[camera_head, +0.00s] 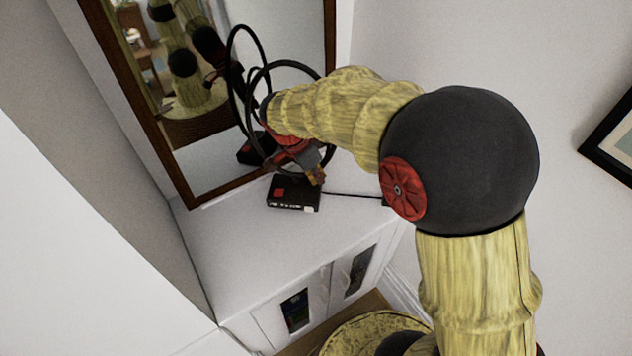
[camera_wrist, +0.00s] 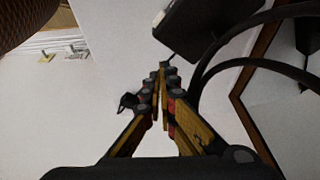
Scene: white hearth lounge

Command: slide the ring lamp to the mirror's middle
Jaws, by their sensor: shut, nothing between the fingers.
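The ring lamp, a black hoop on a black box base (camera_head: 293,193) with a red square, stands on the white cabinet top, towards the right side of the mirror (camera_head: 208,168). The mirror has a brown wooden frame and reflects the lamp and my arm. My gripper (camera_head: 317,178) is shut and empty, low at the right side of the lamp's base; my arm hides part of the hoop. In the wrist view my gripper's closed fingertips (camera_wrist: 162,68) point towards the near corner of the dark base (camera_wrist: 205,25). I cannot tell whether they touch it.
The white cabinet top (camera_head: 230,245) is bare to the left and front of the lamp. A thin black cord (camera_head: 352,195) runs right from the base. A wall stands close at the left, and a black-framed picture (camera_head: 612,140) hangs at the far right.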

